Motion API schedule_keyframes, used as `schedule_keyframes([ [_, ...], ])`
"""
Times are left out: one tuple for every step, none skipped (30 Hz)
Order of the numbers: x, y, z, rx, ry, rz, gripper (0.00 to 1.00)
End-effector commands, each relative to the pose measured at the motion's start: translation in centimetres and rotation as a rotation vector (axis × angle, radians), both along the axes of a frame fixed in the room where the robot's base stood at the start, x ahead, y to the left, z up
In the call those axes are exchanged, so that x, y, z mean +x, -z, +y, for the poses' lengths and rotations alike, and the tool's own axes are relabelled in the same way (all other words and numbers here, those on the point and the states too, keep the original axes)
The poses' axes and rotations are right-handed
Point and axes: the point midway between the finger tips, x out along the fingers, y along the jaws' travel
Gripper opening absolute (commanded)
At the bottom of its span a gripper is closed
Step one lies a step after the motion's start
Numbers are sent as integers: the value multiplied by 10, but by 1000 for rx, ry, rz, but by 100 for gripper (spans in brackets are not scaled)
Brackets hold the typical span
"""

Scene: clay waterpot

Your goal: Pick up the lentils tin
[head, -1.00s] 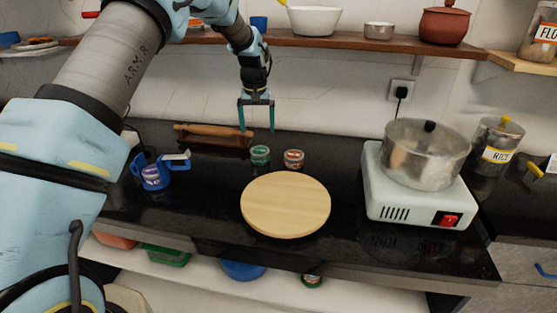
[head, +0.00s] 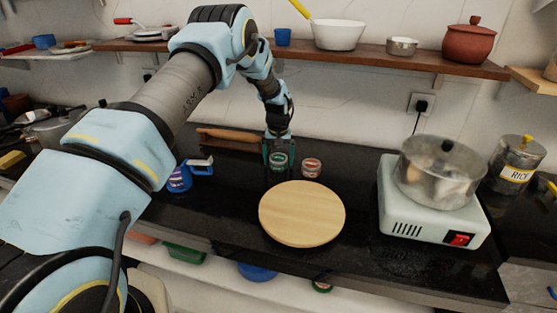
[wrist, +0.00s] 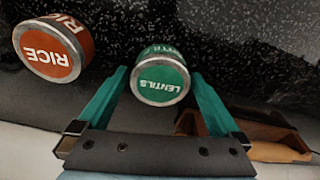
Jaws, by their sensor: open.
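The lentils tin (wrist: 160,78) is a small green tin with a green lid marked LENTILS. In the wrist view it lies between the two green fingers of my gripper (wrist: 160,90), which is open, with a gap on each side. In the head view the lentils tin (head: 279,162) stands on the black counter behind the round board. My gripper (head: 279,150) is lowered over it there, a finger on each side. I cannot tell exactly how far down the fingers reach beside the tin.
A red rice tin (head: 311,168) stands just right of the lentils tin. A round wooden board (head: 302,214) lies in front, a rolling pin (head: 225,138) behind to the left, and a blue mug (head: 180,179) at left. A hotplate (head: 430,222) with a pot (head: 440,172) stands at right.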

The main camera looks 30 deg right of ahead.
Motion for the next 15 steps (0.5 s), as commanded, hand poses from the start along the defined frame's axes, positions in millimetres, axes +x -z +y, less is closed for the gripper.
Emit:
schedule_keyframes([
  [0,1,0,-1,0,-1,100],
  [0,1,0,-1,0,-1,100],
  [0,1,0,-1,0,-1,100],
  [0,1,0,-1,0,-1,100],
  [0,1,0,-1,0,-1,100],
  [0,1,0,-1,0,-1,100],
  [0,1,0,-1,0,-1,98],
  [0,1,0,-1,0,-1,94],
  [0,1,0,-1,0,-1,90],
  [0,1,0,-1,0,-1,86],
  [0,1,0,-1,0,-1,83],
  [0,1,0,-1,0,-1,79],
  [0,1,0,-1,0,-1,75],
  [0,1,0,-1,0,-1,72],
  [0,1,0,-1,0,-1,67],
])
